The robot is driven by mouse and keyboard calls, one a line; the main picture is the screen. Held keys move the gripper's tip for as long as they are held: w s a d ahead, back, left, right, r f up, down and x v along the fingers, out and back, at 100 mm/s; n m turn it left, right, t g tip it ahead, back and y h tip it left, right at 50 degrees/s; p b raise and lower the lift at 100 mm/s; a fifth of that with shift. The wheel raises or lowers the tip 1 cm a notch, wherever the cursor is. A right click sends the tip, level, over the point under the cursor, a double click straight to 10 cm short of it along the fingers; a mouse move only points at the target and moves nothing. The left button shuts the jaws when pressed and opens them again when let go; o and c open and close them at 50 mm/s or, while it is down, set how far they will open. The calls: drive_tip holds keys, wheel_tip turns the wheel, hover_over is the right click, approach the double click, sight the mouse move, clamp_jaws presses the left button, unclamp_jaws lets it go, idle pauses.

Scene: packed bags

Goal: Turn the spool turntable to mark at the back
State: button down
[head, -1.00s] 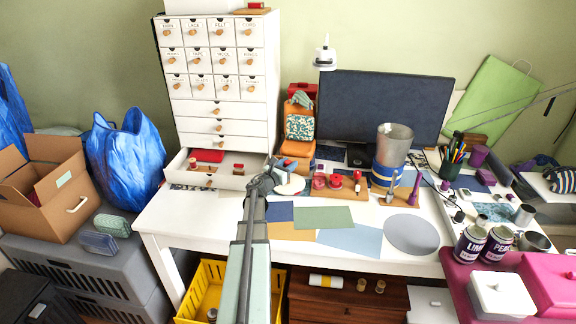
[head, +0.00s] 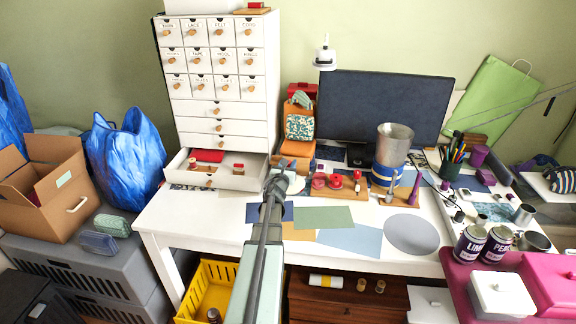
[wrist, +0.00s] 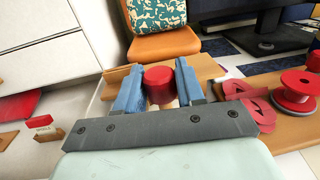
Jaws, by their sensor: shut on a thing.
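In the wrist view, my gripper (wrist: 159,74) has its two blue fingers on either side of a red cylinder (wrist: 160,88) and is shut on it. The cylinder is in front of a tan wooden edge. In the head view, my gripper (head: 286,168) is over the back of the white desk, right of the open drawer. A white round piece (head: 296,184) shows partly from behind it. I cannot tell which part is the spool turntable, and no mark is readable; my arm and gripper hide that spot.
A wooden board (head: 352,193) with red spools stands just right of my gripper. An orange stand (head: 298,150) with a patterned pouch is behind it. The open drawer (head: 233,180) is at the left. Flat coloured sheets (head: 350,240) lie on the desk in front.

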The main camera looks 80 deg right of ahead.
drive_tip(key=shift+n+t, duration=0.4)
drive_tip(key=shift+t, duration=0.2)
idle(0.4)
drive_tip(key=c, duration=0.8)
unclamp_jaws()
drive_tip(key=shift+a, duration=0.1)
drive_tip(key=a, duration=1.3)
drive_tip(key=shift+w+a, duration=0.15)
drive_tip(key=shift+a, duration=0.15)
